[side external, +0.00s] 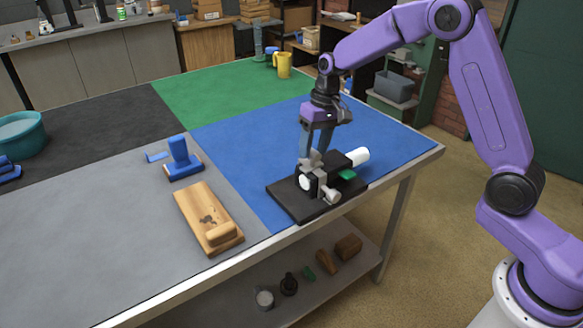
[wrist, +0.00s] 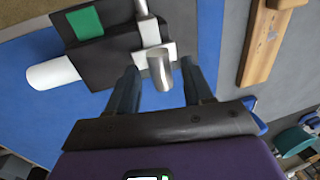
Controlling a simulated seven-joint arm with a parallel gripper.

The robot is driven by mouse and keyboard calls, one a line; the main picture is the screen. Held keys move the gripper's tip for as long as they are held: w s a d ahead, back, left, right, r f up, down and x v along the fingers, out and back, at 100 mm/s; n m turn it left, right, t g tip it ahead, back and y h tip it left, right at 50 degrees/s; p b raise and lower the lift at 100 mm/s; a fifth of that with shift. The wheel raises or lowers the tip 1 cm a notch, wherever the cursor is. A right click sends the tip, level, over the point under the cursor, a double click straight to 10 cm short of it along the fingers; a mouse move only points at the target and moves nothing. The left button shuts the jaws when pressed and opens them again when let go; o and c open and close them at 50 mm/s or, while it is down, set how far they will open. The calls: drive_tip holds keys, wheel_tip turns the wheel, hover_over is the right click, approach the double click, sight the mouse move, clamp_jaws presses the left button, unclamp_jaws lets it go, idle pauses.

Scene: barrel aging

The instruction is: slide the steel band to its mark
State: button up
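The steel band (side external: 318,176) is a grey metal piece across a black block (side external: 336,163) on a black base (side external: 290,203). It has a stubby cylindrical knob (wrist: 160,70), seen in the wrist view between and just beyond my fingertips. A green patch (side external: 347,174), perhaps the mark, lies on the block towards its white cylinder end; it also shows in the wrist view (wrist: 85,22). My gripper (side external: 316,150) points down over the band. In the wrist view its two fingers (wrist: 160,78) are apart, with a gap around the knob. Contact cannot be told.
A wooden board with a block (side external: 205,215) and a blue stand (side external: 181,160) lie left of the fixture. A yellow mug (side external: 283,65) is at the table's far edge. The blue mat (side external: 255,150) is mostly clear. The table edge is close in front of the base.

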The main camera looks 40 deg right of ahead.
wheel_tip(320, 180, up, 7)
drive_tip(key=d, duration=0.1)
drive_tip(key=shift+d, duration=0.15)
idle(0.9)
drive_tip(key=shift+s+f, duration=0.1)
drive_tip(key=s+a+r+n+h, duration=0.1)
drive_tip(key=s+a+n, duration=0.15)
drive_tip(key=s, duration=0.65)
drive_tip(key=s+a+n, duration=0.2)
drive_tip(key=s+n, duration=0.2)
drive_tip(key=s, duration=0.6)
drive_tip(key=s+d+f+n, duration=0.1)
drive_tip(key=s+d+n, duration=0.2)
drive_tip(key=s, duration=0.6)
drive_tip(key=s+d+f+n, duration=0.1)
drive_tip(key=s+d+n, duration=0.2)
drive_tip(key=s, duration=0.6)
drive_tip(key=shift+f+h, duration=0.25)
drive_tip(key=shift+h, duration=0.15)
